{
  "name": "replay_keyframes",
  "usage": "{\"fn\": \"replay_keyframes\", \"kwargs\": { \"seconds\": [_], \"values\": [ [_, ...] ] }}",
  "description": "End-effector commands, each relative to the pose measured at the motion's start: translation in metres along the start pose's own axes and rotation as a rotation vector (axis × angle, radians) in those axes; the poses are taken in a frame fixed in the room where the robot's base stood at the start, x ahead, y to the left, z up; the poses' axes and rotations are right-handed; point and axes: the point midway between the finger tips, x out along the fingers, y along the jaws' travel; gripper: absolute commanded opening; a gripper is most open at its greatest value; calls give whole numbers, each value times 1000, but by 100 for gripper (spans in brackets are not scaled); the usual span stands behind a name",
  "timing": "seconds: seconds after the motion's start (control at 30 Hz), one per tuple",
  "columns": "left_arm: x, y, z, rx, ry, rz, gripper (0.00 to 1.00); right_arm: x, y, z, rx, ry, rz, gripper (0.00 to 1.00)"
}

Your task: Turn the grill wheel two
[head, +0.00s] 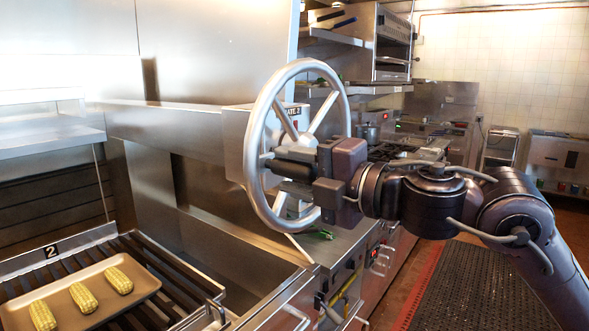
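The grill wheel (264,105) is a large silver handwheel with spokes, mounted on a steel box in the middle of the head view. A label partly hidden behind it ends in "ATE 2". My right gripper (275,166) is in front of the wheel, at the height of its hub, with its fingers pointing left across the wheel. It hides the hub and part of the spokes. I cannot tell whether the fingers grip the wheel or are only in front of it. My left gripper is not in view.
At lower left, a grill grate (183,284) marked 2 bears a tan tray (78,316) with several corn cobs (119,280). Steel counters and shelves (385,88) run back behind the wheel. A dark floor mat (480,290) lies at lower right.

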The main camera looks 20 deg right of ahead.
Motion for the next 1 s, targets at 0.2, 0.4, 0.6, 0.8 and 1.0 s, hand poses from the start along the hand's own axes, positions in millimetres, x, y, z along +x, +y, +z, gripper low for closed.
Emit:
{"fn": "replay_keyframes", "kwargs": {
  "seconds": [0.2, 0.4, 0.6, 0.8, 1.0],
  "values": [
    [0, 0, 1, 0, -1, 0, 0, 0, 2, 0, -1, -1, 4, 47],
    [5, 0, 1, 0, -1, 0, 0, -8, 0, 1, -4, -4, 5, 47],
    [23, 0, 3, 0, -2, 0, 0, -42, -4, 2, -5, -6, 4, 47],
    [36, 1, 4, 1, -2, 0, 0, -70, -3, 1, -2, -4, 3, 47],
    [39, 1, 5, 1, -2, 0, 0, -78, 0, 1, -1, -1, 3, 47]
  ]
}}
